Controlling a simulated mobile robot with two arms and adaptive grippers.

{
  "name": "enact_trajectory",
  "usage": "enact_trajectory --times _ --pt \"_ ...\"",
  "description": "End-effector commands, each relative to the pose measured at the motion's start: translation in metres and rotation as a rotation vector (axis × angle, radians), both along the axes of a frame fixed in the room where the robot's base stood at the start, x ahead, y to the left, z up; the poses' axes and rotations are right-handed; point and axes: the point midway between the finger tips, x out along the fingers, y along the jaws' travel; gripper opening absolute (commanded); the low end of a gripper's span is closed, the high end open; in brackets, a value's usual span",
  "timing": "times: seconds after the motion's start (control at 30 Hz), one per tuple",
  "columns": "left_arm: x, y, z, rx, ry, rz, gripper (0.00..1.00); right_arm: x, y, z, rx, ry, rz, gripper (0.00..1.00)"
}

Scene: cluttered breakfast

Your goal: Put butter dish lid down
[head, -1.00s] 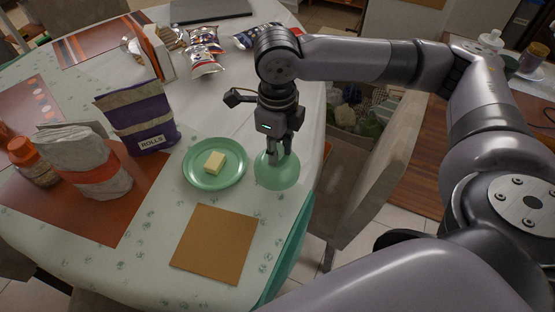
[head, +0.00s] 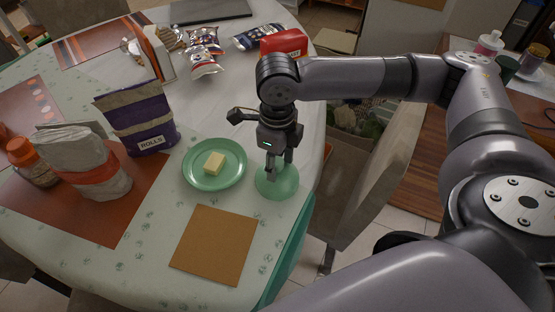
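The green butter dish lid (head: 277,184) is at the table's right edge, right of the green butter dish (head: 190,176). A block of yellow butter (head: 214,163) lies uncovered on the dish. My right gripper (head: 279,168) points down at the top of the lid. Its two fingers look spread apart, one on each side of the lid's top. The knob is mostly hidden by the fingers. The lid looks upright and appears to rest on the tablecloth. My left gripper is not in view.
A brown square mat (head: 214,245) lies in front of the dish. A purple rolls bag (head: 140,118) and a grey-and-red bag (head: 88,160) stand at left. Snack packets (head: 204,52) lie at the back. A chair (head: 370,170) stands close to the table's right edge.

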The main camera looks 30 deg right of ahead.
Motion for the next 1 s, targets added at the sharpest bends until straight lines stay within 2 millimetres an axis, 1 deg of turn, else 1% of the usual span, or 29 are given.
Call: enact_trajectory --times 0.27,0.37,0.47,0.7,0.8,0.9,1.0 --pt "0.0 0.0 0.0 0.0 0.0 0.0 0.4 0.0 0.0 0.001 0.001 -0.001 0.0 0.44" --pt "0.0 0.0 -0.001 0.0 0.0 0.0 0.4 0.0 0.0 0.006 0.001 -0.002 0.0 0.44" --pt "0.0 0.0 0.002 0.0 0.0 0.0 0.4 0.001 0.0 0.02 0.001 -0.004 0.0 0.44" --pt "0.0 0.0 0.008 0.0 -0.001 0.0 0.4 0.001 0.0 0.073 0.001 -0.005 -0.001 0.44" --pt "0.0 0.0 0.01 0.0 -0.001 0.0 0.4 0.001 0.0 0.092 0.001 -0.003 -0.001 0.44" --pt "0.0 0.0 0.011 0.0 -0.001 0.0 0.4 0.001 0.0 0.108 0.0 -0.002 0.0 0.44" --pt "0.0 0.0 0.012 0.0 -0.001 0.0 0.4 0.001 0.0 0.117 0.0 -0.002 0.0 0.44"
